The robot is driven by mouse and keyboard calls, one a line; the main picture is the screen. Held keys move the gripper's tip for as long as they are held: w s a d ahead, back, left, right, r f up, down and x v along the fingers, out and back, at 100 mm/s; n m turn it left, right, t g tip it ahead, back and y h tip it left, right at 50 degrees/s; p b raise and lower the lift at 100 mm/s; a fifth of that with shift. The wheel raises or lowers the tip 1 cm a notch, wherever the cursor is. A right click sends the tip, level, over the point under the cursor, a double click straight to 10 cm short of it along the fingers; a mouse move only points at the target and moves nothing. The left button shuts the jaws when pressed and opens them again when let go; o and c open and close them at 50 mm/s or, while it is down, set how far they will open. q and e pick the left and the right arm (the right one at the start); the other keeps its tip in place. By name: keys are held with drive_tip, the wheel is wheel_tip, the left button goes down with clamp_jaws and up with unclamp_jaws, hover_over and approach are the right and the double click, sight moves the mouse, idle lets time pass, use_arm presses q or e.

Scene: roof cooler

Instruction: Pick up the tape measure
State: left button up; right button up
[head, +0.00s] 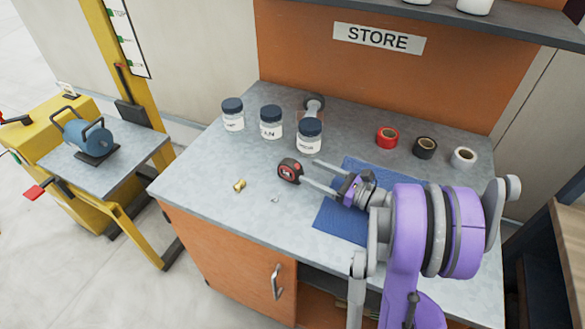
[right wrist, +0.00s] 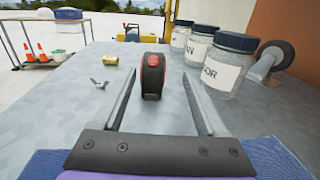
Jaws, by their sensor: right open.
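The tape measure (head: 290,171) is black with a red face and stands on the grey bench top, left of the blue mat. My right gripper (head: 304,174) is open and reaches in low from the right, its fingertips close to the tape measure. In the right wrist view the tape measure (right wrist: 153,78) stands upright, lined up with the gap between the two spread fingers. I cannot tell whether either finger touches it. My left gripper is not in view.
Several dark-lidded jars stand behind, the nearest jar (head: 309,137) close to the right finger. A brass fitting (head: 239,185) and a small wing-shaped metal piece (head: 275,198) lie to the left. A red tape roll (head: 387,138) and others sit at the back right. The blue mat (head: 338,222) lies under my arm.

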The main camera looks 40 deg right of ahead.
sight(300, 171)
drive_tip(key=shift+s+a, duration=0.1)
drive_tip(key=shift+a, duration=0.8)
drive_tip(key=x, duration=0.4)
drive_tip(key=shift+w+d+f, duration=0.2)
drive_tip(key=shift+d, duration=0.1)
drive_tip(key=shift+w+a+r, duration=0.1)
drive_tip(key=shift+w+a, duration=0.15)
drive_tip(key=shift+w, duration=0.25)
drive_tip(key=x, duration=0.5)
drive_tip(key=shift+d, duration=0.1)
clamp_jaws()
